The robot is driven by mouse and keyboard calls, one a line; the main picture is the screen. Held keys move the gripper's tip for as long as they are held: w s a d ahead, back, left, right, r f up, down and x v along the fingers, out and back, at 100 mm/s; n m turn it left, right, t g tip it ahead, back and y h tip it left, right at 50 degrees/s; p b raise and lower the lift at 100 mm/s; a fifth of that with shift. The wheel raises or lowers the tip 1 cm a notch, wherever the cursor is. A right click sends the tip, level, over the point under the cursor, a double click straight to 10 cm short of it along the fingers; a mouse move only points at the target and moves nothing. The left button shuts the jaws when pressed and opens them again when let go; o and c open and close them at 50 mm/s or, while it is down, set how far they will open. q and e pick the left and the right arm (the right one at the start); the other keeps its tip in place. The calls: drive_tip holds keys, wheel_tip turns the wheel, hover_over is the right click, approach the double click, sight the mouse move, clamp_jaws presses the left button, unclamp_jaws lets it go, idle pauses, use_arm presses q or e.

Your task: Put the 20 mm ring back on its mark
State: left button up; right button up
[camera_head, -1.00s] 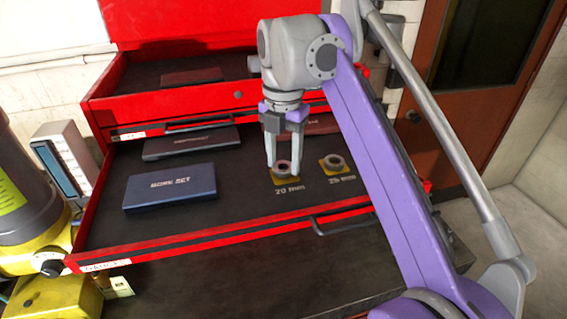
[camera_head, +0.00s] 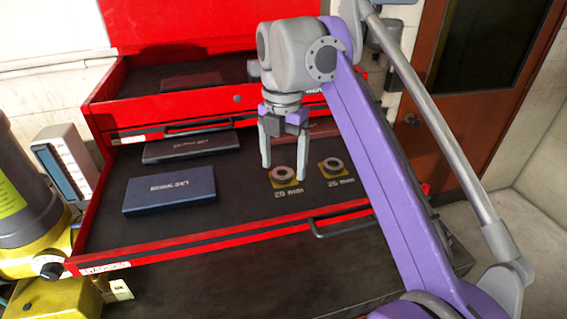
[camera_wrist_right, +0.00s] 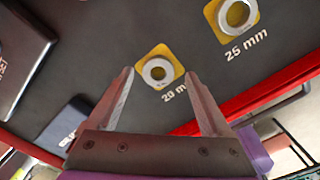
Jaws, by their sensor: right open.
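The 20 mm ring (camera_head: 282,174) is a small grey ring lying flat on its yellow mark (camera_head: 289,184) in the open drawer, above the printed "20 mm" label. In the right wrist view the ring (camera_wrist_right: 158,70) sits inside the yellow square, near its middle. My right gripper (camera_head: 284,171) is open, with its two fingers apart and empty around and above the ring. The wrist view shows the fingertips (camera_wrist_right: 160,76) on either side, clear of the ring. My left gripper is not in view.
A 25 mm ring (camera_head: 333,165) lies on its own yellow mark to the right. A blue bore set case (camera_head: 169,190) lies left in the drawer (camera_head: 240,212), with another dark case (camera_head: 190,146) behind it. A yellow machine (camera_head: 40,235) stands at the left.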

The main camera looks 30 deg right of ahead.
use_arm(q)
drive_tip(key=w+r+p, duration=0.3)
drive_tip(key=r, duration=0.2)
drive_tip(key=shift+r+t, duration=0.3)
use_arm(e)
wheel_tip(320, 180, up, 11)
drive_tip(key=shift+r, duration=0.15)
idle(0.6)
